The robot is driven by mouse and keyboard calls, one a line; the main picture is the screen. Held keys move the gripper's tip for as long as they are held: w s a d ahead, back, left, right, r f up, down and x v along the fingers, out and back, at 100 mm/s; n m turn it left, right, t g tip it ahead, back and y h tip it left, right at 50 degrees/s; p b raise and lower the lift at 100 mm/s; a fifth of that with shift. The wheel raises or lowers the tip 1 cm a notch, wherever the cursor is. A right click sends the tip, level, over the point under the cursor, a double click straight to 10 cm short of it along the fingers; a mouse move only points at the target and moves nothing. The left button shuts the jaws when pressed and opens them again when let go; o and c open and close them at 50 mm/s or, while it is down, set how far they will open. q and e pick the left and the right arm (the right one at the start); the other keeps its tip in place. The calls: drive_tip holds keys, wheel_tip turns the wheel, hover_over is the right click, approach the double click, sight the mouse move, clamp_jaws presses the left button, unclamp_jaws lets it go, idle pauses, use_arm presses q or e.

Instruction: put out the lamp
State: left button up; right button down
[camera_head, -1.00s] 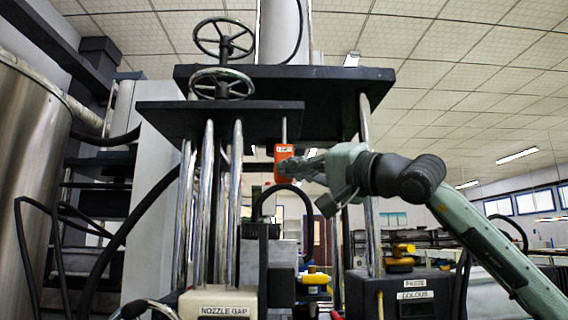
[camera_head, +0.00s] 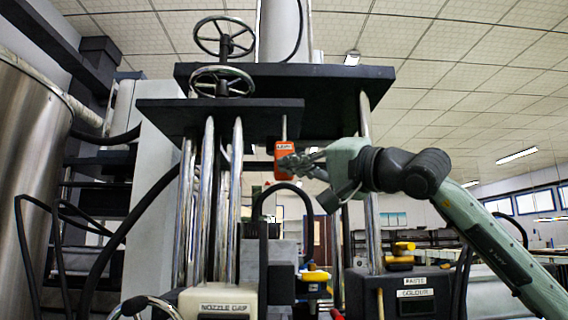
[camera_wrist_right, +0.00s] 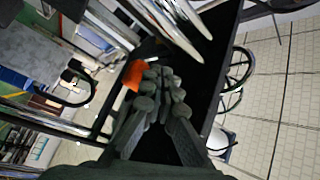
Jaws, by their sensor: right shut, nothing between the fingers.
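An orange box (camera_head: 283,149) with a small white label hangs on a thin rod below the dark upper plate; its label is too small to read surely. It also shows in the right wrist view (camera_wrist_right: 131,76), to the left of the fingertips. My right gripper (camera_head: 285,163) is shut and empty, with its fingertips at the box's front and right side, covering part of it. In the right wrist view the closed fingers (camera_wrist_right: 160,74) lie beside the box; I cannot tell whether they touch it. No lit lamp is clearly identifiable. My left gripper is not in view.
Steel columns (camera_head: 236,200) and dark plates (camera_head: 220,117) stand left of and above the orange box. Two handwheels (camera_head: 222,82) sit above. A "NOZZLE GAP" box (camera_head: 218,301) and a "COLOUR" box (camera_head: 398,290) with yellow handles stand below. A black hose (camera_head: 262,196) arches beneath.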

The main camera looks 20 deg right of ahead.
drive_tip(key=s, duration=0.1)
drive_tip(key=s+a+b, duration=0.1)
drive_tip(key=s, duration=0.3)
drive_tip(key=shift+a, duration=0.25)
idle(0.4)
